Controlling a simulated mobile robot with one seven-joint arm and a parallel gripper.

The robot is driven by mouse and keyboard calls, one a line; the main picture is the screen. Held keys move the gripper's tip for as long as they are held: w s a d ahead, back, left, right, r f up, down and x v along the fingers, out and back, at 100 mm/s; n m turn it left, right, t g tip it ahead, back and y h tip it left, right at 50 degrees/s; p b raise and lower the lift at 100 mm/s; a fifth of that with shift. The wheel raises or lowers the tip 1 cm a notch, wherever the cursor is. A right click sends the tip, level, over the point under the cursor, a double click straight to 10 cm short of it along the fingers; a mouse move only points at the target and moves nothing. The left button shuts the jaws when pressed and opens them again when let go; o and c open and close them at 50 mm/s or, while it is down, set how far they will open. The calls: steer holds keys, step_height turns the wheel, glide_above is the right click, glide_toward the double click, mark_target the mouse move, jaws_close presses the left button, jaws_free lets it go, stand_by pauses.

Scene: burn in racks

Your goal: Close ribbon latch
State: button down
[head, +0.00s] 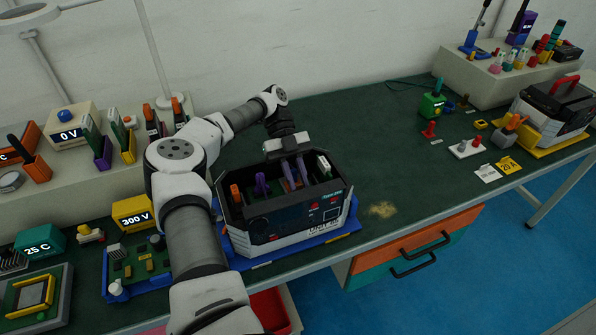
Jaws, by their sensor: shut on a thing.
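An open black and white unit (283,247) with a dark front panel stands on a blue mat (345,232) on the green bench. Inside it are an orange part (235,193), a purple part (261,183) and a pale card (323,166). My gripper (291,163) reaches down into the back of the unit's open top. It is shut on a slim purple part (290,177) there. The fingertips are small and partly hidden among the parts, and I cannot make out the ribbon latch for certain.
A green circuit board (138,265) on a blue tray and a yellow 300 V box (133,213) stand left of the unit. A second unit (552,108) stands far right. The bench right of the unit is mostly clear, with a sandy patch (382,209).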

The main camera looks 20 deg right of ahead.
steer(key=shift+w+g+p, duration=0.2)
steer(key=shift+g+p, duration=0.2)
steer(key=shift+p, duration=0.1)
steer(key=shift+f, duration=0.15)
steer(key=c, duration=1.3)
jaws_free()
